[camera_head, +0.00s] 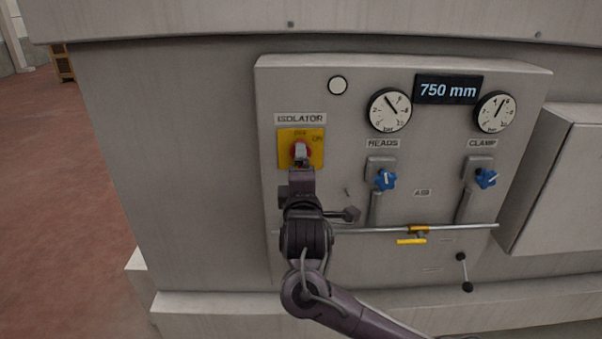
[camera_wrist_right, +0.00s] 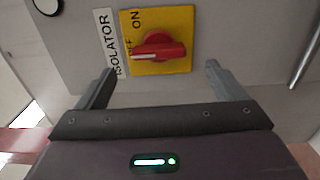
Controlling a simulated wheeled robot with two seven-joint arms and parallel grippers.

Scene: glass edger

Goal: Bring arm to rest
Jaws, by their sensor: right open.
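The red isolator knob (camera_wrist_right: 158,51) sits on a yellow plate (camera_wrist_right: 183,18) with OFF and ON marks in the right wrist view. In the head view the yellow plate (camera_head: 316,134) shows at the left of the grey panel, under the ISOLATOR label. My right arm comes up from the bottom, and its gripper (camera_head: 301,152) is in front of the isolator, hiding part of the knob. In the wrist view my right gripper (camera_wrist_right: 160,80) is open, its two fingers apart on either side below the knob, with nothing between them. My left gripper is not in view.
The grey panel (camera_head: 345,192) carries two gauges, a 750 mm display (camera_head: 448,90) and blue knobs (camera_head: 385,179). A metal pipe (camera_head: 360,232) with a yellow-handled valve (camera_head: 411,241) crosses beside my right wrist. A grey box (camera_head: 560,185) juts out at right. Open floor (camera_head: 60,210) lies left.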

